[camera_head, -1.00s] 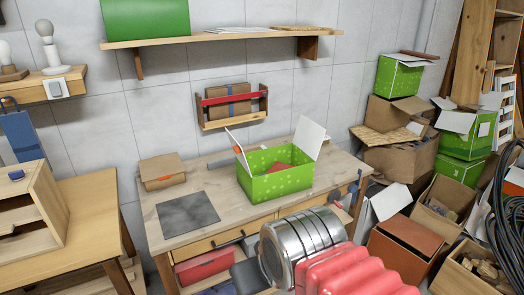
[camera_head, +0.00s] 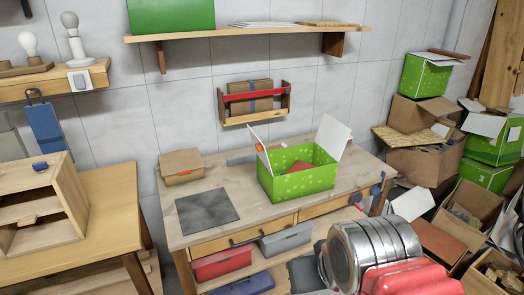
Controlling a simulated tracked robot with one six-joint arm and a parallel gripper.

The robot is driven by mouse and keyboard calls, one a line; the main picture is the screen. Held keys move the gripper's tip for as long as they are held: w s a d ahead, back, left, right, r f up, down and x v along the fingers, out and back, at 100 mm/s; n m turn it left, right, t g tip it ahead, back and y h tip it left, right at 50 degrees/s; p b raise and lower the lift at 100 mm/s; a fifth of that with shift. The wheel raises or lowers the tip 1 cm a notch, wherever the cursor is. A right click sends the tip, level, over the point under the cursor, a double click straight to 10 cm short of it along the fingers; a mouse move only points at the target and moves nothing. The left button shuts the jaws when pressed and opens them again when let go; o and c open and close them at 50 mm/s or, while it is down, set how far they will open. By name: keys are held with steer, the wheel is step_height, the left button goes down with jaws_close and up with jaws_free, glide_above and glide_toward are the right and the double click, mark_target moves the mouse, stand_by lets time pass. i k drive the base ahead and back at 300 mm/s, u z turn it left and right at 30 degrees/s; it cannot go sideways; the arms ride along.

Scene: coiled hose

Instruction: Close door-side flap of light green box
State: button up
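The light green box (camera_head: 300,182) with pale dots stands on the wooden workbench, right of its middle. Its two white-lined flaps stand up: one at the left end (camera_head: 260,150), with an orange spot on it, and a larger one at the right end (camera_head: 333,137). A red item (camera_head: 297,168) lies inside the box. I cannot tell which flap is the door-side one. A silver cylinder and red ribbed parts at the lower right seem to be my arm. My gripper's fingers do not show.
The workbench (camera_head: 177,228) also holds a dark grey plate (camera_head: 207,211) and a brown carton (camera_head: 182,167). A wall rack (camera_head: 254,118) hangs behind the box. Cartons crowd the right side, with a black coiled hose at the right edge.

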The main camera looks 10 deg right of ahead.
mark_target(260, 148)
steer(key=u, duration=0.1)
steer(key=i, duration=1)
steer(key=u, duration=2.5)
steer(key=k, duration=0.25)
steer(key=u, duration=0.2)
